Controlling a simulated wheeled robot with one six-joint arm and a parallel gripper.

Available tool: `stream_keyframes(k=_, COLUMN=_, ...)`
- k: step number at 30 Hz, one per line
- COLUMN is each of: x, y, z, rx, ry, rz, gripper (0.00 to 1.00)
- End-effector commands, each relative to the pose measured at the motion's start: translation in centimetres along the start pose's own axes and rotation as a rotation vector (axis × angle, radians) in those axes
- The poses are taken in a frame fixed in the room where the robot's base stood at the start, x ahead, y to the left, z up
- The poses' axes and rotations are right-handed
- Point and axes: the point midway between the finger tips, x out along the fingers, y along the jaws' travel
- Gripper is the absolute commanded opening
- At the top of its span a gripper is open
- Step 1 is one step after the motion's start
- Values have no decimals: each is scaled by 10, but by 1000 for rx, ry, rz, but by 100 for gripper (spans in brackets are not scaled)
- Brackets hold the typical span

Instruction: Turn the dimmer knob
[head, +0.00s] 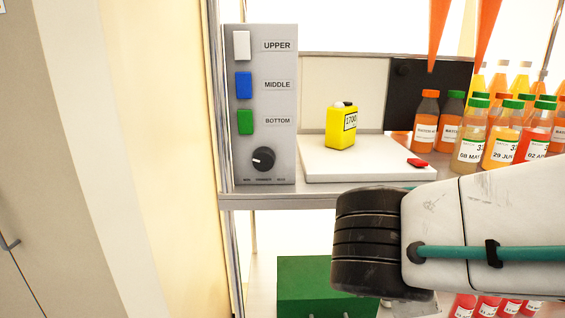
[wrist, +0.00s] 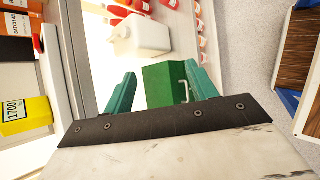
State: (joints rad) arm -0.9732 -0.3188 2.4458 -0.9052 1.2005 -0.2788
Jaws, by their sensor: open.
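The dimmer knob (head: 263,159) is a round black knob with a pale pointer mark. It sits low on a grey upright panel (head: 281,130) at the left end of the shelf in the head view. The pointer mark faces left. My gripper (wrist: 162,71) shows in the wrist view with two teal fingers spread apart and nothing between them. Beyond the fingers is a green box (wrist: 158,86) lower down. The knob is not in the wrist view. In the head view my arm is right of and below the knob, and the fingers do not show.
White, blue and green switches (head: 243,85) sit above the knob. A yellow block (head: 340,127) stands on a white platform (head: 320,167) right of the panel. Several juice bottles (head: 473,147) stand farther right. A white jug (wrist: 145,37) shows in the wrist view.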

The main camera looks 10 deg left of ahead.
Motion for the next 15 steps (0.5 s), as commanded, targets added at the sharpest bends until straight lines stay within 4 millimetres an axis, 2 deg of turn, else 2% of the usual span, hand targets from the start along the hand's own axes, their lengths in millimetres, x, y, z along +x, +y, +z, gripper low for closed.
stream_keyframes(k=1, x=-14, y=17, z=-25, rx=-157, ry=5, rz=127, gripper=57)
stream_keyframes(k=3, x=-39, y=43, z=-60, rx=-378, ry=-6, rz=329, gripper=57)
stream_keyframes(k=7, x=-95, y=80, z=-116, rx=-714, ry=-68, rz=680, gripper=57)
stream_keyframes(k=10, x=-128, y=102, z=-140, rx=-886, ry=-152, rz=879, gripper=57)
stream_keyframes(k=12, x=-144, y=116, z=-144, rx=-961, ry=-217, rz=971, gripper=57)
stream_keyframes(k=15, x=-161, y=127, z=-147, rx=-1040, ry=-289, rz=1059, gripper=57)
